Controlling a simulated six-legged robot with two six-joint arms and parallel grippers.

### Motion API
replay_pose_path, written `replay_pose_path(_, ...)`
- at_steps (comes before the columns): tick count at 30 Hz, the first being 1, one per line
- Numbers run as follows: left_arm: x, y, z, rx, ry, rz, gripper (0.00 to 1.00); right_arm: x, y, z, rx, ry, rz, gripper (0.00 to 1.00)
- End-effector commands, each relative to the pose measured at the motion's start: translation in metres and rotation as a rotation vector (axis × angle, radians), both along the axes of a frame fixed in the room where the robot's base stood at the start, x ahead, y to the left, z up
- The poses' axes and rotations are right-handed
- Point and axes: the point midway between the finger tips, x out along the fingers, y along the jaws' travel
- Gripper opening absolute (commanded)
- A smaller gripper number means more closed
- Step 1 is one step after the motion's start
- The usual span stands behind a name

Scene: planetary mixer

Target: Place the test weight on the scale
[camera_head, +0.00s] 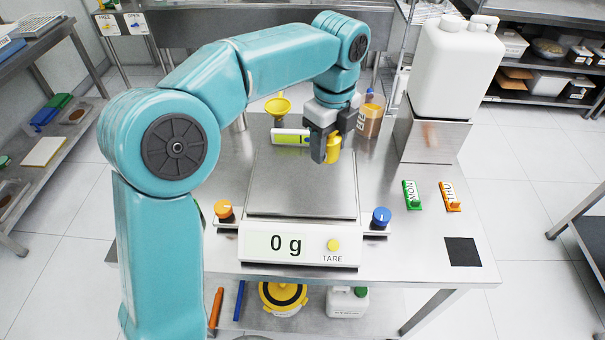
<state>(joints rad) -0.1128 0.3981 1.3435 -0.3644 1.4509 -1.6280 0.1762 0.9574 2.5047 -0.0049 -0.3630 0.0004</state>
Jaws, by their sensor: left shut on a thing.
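The scale stands in the middle of the steel table, with a bare metal pan (300,190) and a front display (285,245) that reads 0 g. My left gripper (328,148) is above the pan's back right part, pointing down. It is shut on a yellow piece, which looks like the test weight (334,152). The fingers hide part of the weight. I cannot tell exactly how far its underside is above the pan. My right gripper is not in view.
An orange knob (223,209) and a blue knob (381,216) flank the scale. A yellow funnel (278,106), a brown jar (371,118) and a white jug on a steel stand (432,140) are behind. Green (412,195) and orange (450,196) tags lie right.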

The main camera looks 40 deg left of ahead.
Motion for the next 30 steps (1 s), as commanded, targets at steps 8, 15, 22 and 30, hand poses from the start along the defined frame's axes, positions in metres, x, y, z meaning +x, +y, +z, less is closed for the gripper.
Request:
replay_pose_path(8,-0.002,0.016,0.046,-0.01,0.005,-0.612,0.0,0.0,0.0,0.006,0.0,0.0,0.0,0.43)
replay_pose_path(15,-0.005,0.022,0.047,-0.014,0.01,-0.797,0.0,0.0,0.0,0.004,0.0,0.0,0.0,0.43)
replay_pose_path(22,-0.007,0.024,-0.012,-0.016,0.014,-0.802,0.0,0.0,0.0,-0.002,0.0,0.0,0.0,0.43)
replay_pose_path(30,-0.006,0.024,-0.08,-0.016,0.013,-0.801,0.0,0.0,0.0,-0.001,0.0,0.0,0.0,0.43)
